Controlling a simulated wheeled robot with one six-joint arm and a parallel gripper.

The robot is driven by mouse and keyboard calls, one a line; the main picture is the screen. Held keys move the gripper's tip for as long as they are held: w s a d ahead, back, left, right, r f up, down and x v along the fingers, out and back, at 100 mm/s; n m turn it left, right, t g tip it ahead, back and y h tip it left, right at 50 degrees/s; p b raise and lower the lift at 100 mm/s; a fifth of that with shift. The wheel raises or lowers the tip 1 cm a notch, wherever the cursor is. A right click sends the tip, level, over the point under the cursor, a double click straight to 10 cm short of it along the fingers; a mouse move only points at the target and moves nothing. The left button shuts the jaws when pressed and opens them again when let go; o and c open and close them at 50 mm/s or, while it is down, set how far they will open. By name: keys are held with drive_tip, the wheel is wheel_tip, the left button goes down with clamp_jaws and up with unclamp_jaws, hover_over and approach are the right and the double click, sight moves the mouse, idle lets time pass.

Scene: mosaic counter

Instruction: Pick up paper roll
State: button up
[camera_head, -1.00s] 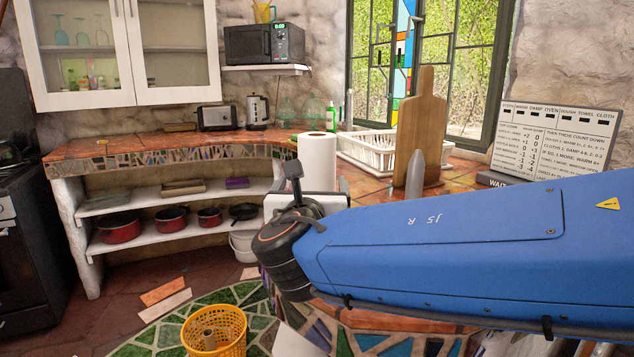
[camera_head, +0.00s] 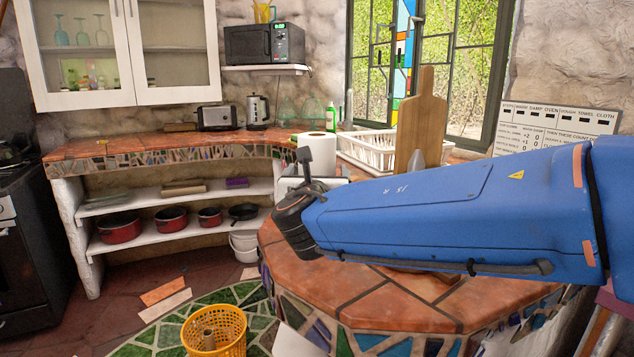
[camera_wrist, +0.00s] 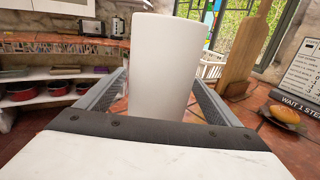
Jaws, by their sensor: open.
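The white paper roll (camera_head: 318,147) stands upright on the tiled counter in the head view, just beyond the end of my arm. Its lower part is hidden there by my wrist. In the wrist view the paper roll (camera_wrist: 162,70) is large and central, between the two grey fingers of my gripper (camera_wrist: 163,92). The fingers are apart, one on each side of the roll, with no clear contact. The roll's base is hidden behind the dark palm edge. In the head view my gripper's fingers are mostly hidden behind my wrist.
A wooden cutting board (camera_head: 420,120) stands upright right of the roll. A white dish rack (camera_head: 368,150) and a green bottle (camera_head: 331,118) are behind it. A bread roll on a dark plate (camera_wrist: 283,115) lies at right. The near counter (camera_head: 330,270) is clear.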

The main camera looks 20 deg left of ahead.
drive_tip(key=shift+c, duration=0.2)
drive_tip(key=c, duration=1.2)
drive_tip(key=shift+r, duration=0.1)
